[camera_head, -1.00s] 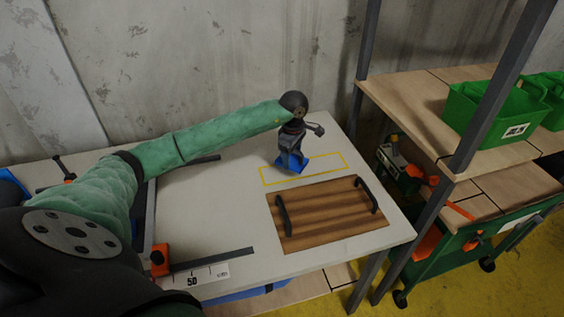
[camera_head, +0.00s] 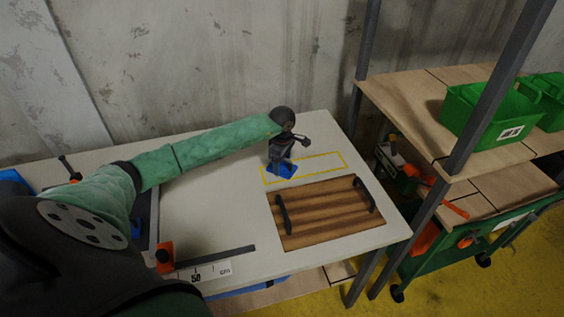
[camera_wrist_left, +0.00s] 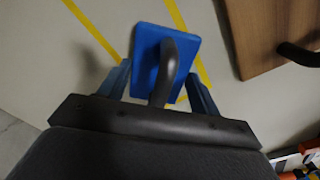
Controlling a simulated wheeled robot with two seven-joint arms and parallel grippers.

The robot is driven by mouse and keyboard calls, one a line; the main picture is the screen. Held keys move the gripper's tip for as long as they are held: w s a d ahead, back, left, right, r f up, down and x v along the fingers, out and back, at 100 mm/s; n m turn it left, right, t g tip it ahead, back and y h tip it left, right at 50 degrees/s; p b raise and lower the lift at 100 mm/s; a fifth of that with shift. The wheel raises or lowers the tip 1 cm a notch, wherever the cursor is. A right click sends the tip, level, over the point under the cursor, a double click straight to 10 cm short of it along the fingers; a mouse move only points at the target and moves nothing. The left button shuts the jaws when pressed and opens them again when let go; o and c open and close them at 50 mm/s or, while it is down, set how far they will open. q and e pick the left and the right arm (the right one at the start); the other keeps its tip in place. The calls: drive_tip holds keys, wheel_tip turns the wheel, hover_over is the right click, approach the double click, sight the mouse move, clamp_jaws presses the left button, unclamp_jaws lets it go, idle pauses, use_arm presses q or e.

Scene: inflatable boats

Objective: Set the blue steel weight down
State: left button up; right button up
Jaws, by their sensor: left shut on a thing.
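The blue steel weight (camera_head: 288,173) has a flat blue base and a dark curved handle. It is at the left end of a yellow outlined rectangle (camera_head: 325,154) on the light table. My left gripper (camera_head: 280,158) is above the base and shut on the weight. In the left wrist view the blue base (camera_wrist_left: 146,50) and the handle lie between the two fingers (camera_wrist_left: 160,92), with yellow lines on both sides. I cannot tell whether the base touches the table. My right gripper is not in view.
A striped wooden board (camera_head: 325,213) with two dark handles lies just in front of the outline. A metal bar and orange-ended clamp (camera_head: 165,256) are at the front left. A shelf with green bins (camera_head: 492,115) stands to the right; its post (camera_head: 450,160) rises beside the table.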

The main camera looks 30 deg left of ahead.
use_arm(q)
drive_tip(key=shift+f, duration=0.25)
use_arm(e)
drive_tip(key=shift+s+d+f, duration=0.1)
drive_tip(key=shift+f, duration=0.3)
use_arm(q)
drive_tip(key=shift+f, duration=0.1)
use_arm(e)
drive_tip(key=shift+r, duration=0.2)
use_arm(q)
drive_tip(key=o, duration=1.8)
drive_tip(key=shift+c, duration=0.2)
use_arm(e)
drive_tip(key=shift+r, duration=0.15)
use_arm(q)
drive_tip(key=shift+r, duration=0.45)
wheel_tip(320, 180, up, 11)
drive_tip(key=b, duration=0.5)
drive_tip(key=shift+r, duration=0.1)
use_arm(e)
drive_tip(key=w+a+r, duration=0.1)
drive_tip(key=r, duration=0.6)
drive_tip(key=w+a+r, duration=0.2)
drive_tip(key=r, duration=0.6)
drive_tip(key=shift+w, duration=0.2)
